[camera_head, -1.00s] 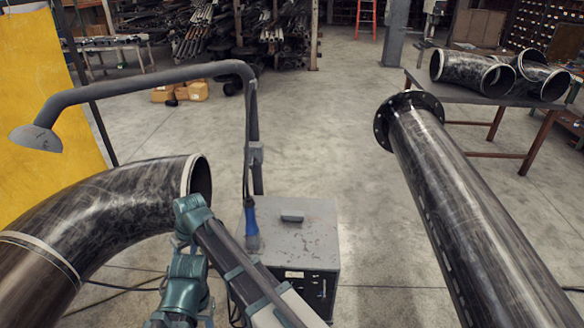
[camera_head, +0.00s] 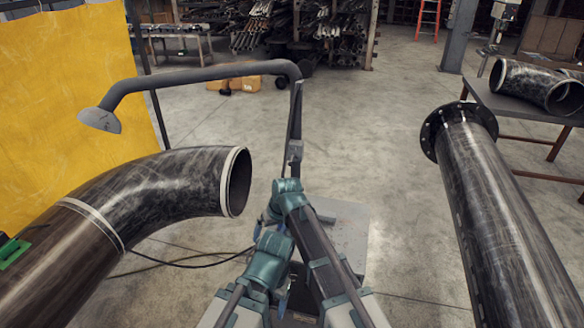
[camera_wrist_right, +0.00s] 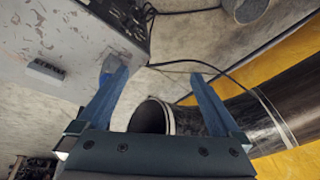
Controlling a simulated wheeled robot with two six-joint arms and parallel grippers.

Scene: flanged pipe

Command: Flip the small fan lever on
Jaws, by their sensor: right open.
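The fan lever itself cannot be made out. A grey extraction arm with a round hood (camera_head: 100,120) bends over to an upright post, which carries a small grey box (camera_head: 295,151). My right arm's teal joints cover part of the grey cabinet (camera_head: 345,232) below the post. In the right wrist view my right gripper (camera_wrist_right: 160,82) is open and empty, with its blue fingers spread. The cabinet (camera_wrist_right: 75,50) lies to the upper left there, with a small handle on it. The left finger overlaps the cabinet's edge in that picture. My left gripper does not show.
A black elbow pipe (camera_head: 160,190) opens just left of my right arm. A long flanged pipe (camera_head: 490,210) stands at the right. A table (camera_head: 520,108) with pipe pieces is behind it. A yellow curtain (camera_head: 60,90) hangs at the left. Open floor lies between.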

